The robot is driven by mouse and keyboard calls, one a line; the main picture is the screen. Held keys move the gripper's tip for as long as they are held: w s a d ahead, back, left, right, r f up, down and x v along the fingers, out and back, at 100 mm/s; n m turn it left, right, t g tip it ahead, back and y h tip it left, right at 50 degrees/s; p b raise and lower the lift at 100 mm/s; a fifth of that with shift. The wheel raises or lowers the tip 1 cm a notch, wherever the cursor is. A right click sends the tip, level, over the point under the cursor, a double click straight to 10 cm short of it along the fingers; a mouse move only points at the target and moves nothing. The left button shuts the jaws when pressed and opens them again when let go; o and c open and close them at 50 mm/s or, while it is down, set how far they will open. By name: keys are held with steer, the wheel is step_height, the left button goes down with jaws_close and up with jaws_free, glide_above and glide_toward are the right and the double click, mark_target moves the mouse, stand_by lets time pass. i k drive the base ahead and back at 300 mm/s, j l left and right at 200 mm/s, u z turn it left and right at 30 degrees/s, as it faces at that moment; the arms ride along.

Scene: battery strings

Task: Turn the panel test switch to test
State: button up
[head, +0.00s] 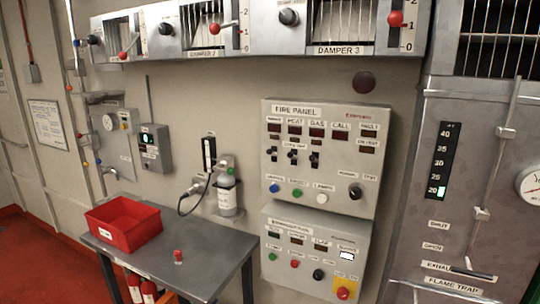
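The grey fire panel (325,151) is on the wall, right of the middle in the head view. A black rotary knob (355,191) sits at its lower right, with small labels above its left and right sides. This knob looks like the test switch, but the labels are too small to read surely and I cannot tell which way it points. Several dark display windows and small black toggle switches (293,156) are higher on the panel. Blue (274,188), green (297,193) and white (322,198) buttons are left of the knob. My gripper is not in view.
A second control box (312,276) with a red button on yellow (343,292) is below. A grey cylinder (227,192) hangs left of the panel. Damper levers run above.

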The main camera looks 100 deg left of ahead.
mark_target(356, 194)
steer(key=u, duration=3)
